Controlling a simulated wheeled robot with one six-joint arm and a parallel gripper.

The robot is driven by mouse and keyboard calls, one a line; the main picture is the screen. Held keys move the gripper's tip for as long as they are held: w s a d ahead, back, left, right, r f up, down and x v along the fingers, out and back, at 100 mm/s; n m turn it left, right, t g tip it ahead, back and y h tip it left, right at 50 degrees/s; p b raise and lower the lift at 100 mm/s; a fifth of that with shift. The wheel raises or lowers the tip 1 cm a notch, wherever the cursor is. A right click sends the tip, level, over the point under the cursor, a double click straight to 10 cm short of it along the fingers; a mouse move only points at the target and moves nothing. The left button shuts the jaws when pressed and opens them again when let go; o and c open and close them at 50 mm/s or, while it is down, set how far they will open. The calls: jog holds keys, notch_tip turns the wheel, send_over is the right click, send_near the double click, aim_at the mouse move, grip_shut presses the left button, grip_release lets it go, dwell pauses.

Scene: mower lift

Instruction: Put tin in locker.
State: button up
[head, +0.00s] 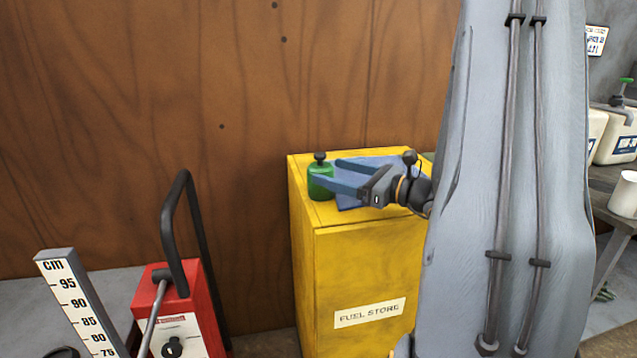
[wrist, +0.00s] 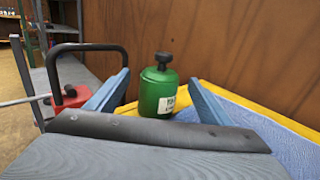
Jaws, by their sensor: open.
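A green tin (head: 320,180) with a black cap stands upright on top of the yellow locker (head: 352,265), near its left edge. The locker carries a "FUEL STORE" label and its front looks closed. My gripper (head: 330,174) is open, its blue fingers pointing left at the tin. In the wrist view the tin (wrist: 158,90) shows upright between the two fingers (wrist: 158,92), beyond or near their tips. I cannot tell whether it touches either finger. Part of the locker's right side is hidden behind my arm.
A blue cloth (head: 350,200) lies on the locker top under my gripper. A red machine (head: 178,310) with a black handle and a centimetre scale (head: 78,300) stand at left. A wooden wall (head: 240,100) is behind. White containers (head: 615,140) sit on a bench at right.

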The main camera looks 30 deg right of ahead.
aim_at(319, 164)
jog(key=shift+p+x, duration=0.7)
jog(key=shift+x, duration=1.85)
jog(key=shift+f, duration=0.15)
jog(key=c, duration=1.4)
jog(key=shift+c, duration=0.8)
